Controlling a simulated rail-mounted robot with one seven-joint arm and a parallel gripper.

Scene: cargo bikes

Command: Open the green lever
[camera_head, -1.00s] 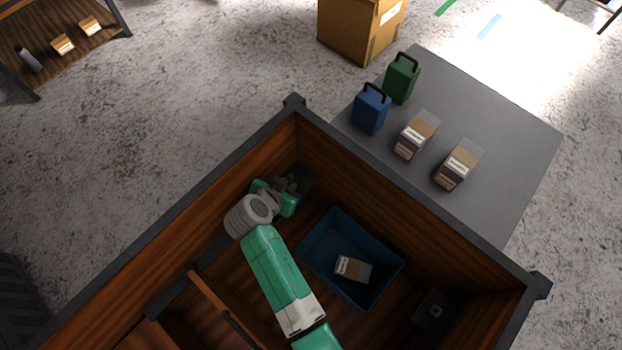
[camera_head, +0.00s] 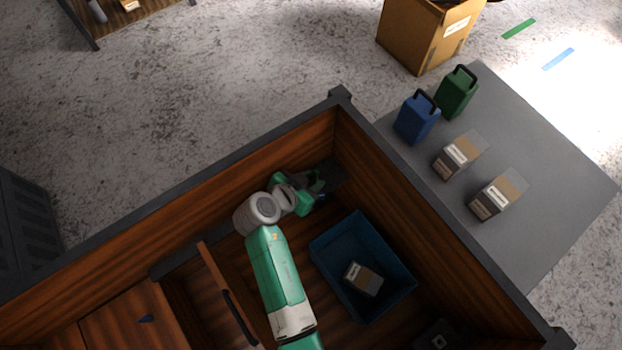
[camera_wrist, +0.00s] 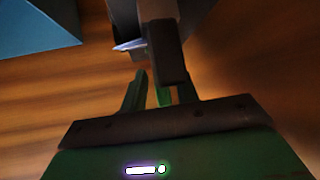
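My gripper (camera_head: 316,190) is inside the wooden cargo box, low by the inner corner, close to a dark plate (camera_head: 328,172). In the wrist view my gripper (camera_wrist: 162,88) has its two fingers apart. A narrow green piece (camera_wrist: 163,97), which may be the green lever, shows between them; I cannot tell whether they touch it. A dark, blocky part (camera_wrist: 165,45) stands just beyond and partly covers the right finger. In the head view my wrist hides the lever, so its position cannot be told there.
A blue bin (camera_head: 320,250) holding a small carton (camera_head: 363,279) stands right of my arm. The box's wooden wall (camera_head: 400,185) rises close beyond my gripper. A wooden divider with a dark handle (camera_head: 238,318) is at left. Jerrycans and cartons stand outside on a grey platform (camera_head: 530,240).

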